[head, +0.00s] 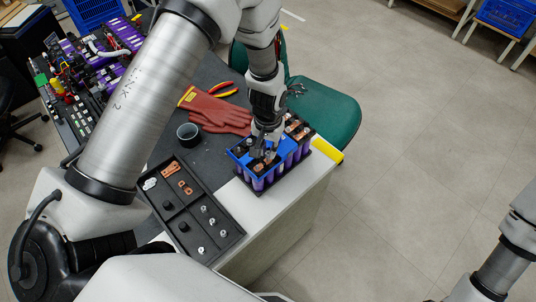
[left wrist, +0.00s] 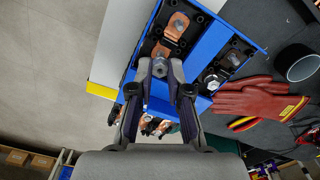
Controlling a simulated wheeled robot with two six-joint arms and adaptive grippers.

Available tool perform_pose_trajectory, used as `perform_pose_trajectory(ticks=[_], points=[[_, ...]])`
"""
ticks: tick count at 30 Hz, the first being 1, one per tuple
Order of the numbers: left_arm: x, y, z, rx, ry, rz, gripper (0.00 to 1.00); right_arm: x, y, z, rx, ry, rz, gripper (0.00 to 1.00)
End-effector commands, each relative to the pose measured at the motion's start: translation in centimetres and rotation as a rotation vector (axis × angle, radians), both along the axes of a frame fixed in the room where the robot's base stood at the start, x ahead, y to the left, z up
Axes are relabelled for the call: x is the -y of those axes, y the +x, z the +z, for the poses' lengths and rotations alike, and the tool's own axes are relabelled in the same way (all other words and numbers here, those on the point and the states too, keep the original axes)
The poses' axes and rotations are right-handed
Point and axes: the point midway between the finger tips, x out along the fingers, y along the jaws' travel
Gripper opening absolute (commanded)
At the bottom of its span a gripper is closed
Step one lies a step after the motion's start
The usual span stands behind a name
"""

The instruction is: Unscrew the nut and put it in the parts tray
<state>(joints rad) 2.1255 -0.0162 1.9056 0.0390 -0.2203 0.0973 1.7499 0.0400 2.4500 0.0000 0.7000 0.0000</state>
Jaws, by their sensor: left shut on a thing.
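The nut (left wrist: 159,66) is a small silver hex piece at the end of a copper busbar (left wrist: 162,48) on the blue battery module (left wrist: 207,44). My left gripper (left wrist: 160,70) is shut on the nut, one fingertip on each side. In the head view my left gripper (head: 263,152) points down onto the module's top (head: 240,158), and the nut is too small to make out there. I cannot tell whether the nut is still on its stud. The black parts tray (head: 173,211) lies left of the module, with several small metal parts in its compartments. My right gripper is out of view.
Red gloves (head: 215,110) and a dark round cup (head: 188,134) lie behind the tray. Other studs and hardware (left wrist: 213,80) stand close to my left fingers on the module. A green chair (head: 325,110) is beyond the table's edge. Purple modules (head: 110,55) fill the far left.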

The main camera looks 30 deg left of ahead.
Motion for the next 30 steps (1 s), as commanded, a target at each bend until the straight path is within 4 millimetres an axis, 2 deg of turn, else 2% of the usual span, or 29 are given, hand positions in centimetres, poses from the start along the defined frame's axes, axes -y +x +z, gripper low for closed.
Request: perform_pose_trajectory(ticks=[7, 19, 27, 30], points=[[0.0, 0.0, 0.4, 0.0, 0.0, 0.0, 0.0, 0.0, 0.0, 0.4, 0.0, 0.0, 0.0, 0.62], [0.0, 0.0, 4.1, 0.001, 0.0, 0.0, 0.0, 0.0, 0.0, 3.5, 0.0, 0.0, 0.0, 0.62], [0.0, 0.0, 4.0, 0.0, 0.0, 0.0, 0.0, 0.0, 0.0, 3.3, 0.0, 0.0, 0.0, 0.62], [0.2, 0.1, 3.4, 0.001, 0.001, -0.006, 0.0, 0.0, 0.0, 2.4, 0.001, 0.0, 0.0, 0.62]])
